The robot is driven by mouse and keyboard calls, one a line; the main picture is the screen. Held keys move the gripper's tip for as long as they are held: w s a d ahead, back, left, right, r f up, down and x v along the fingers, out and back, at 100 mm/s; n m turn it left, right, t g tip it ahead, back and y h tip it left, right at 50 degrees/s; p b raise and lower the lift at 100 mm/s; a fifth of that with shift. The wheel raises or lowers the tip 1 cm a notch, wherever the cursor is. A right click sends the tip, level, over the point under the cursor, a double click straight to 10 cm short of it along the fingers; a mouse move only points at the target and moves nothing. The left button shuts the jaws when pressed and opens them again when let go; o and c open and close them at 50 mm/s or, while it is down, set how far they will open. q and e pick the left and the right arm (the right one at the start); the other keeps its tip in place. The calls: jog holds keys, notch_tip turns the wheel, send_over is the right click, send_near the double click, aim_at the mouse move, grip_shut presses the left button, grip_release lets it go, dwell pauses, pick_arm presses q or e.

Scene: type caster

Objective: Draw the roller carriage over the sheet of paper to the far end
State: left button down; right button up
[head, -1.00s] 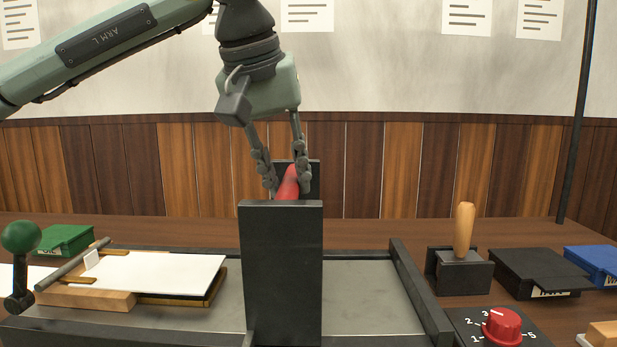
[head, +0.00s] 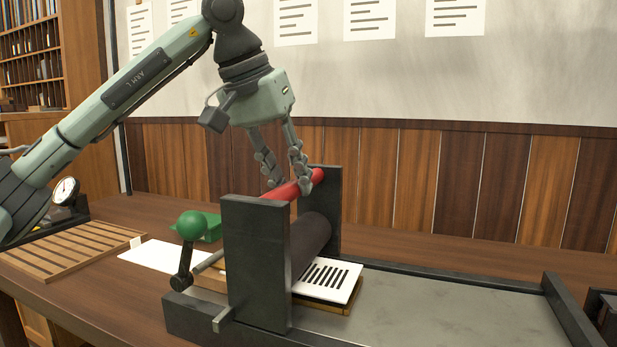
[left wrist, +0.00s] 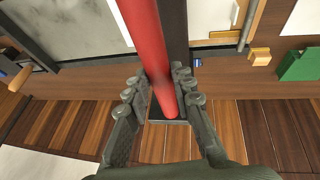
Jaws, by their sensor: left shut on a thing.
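The roller carriage (head: 257,265) has two dark upright side plates, a dark roller (head: 310,240) between them and a red handle bar (head: 278,191) across the top. It stands over the left part of the press bed. My left gripper (head: 284,184) comes from above with its fingers around the red bar; the left wrist view also shows the bar (left wrist: 150,45) between the fingers (left wrist: 158,93). The sheet of paper (head: 342,276) shows right of the roller with black stripes printed on it. Its left part is hidden behind the carriage. My right gripper is out of view.
The bare bed (head: 430,310) lies open to the right, edged by dark rails. A crank with a green knob (head: 191,225) stands just left of the carriage. A white sheet (head: 165,256), a green box (head: 208,232) and a slatted wooden rack (head: 70,250) lie further left.

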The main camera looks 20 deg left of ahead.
pick_arm(q)
jog(key=shift+a, duration=0.25)
jog(key=c, duration=1.3)
grip_release()
jog(key=shift+a, duration=0.15)
jog(key=shift+r, duration=0.25)
jog(key=v, duration=1.1)
jog(key=shift+s+r, duration=0.15)
jog(key=shift+r, duration=0.15)
jog(key=shift+f, duration=0.1)
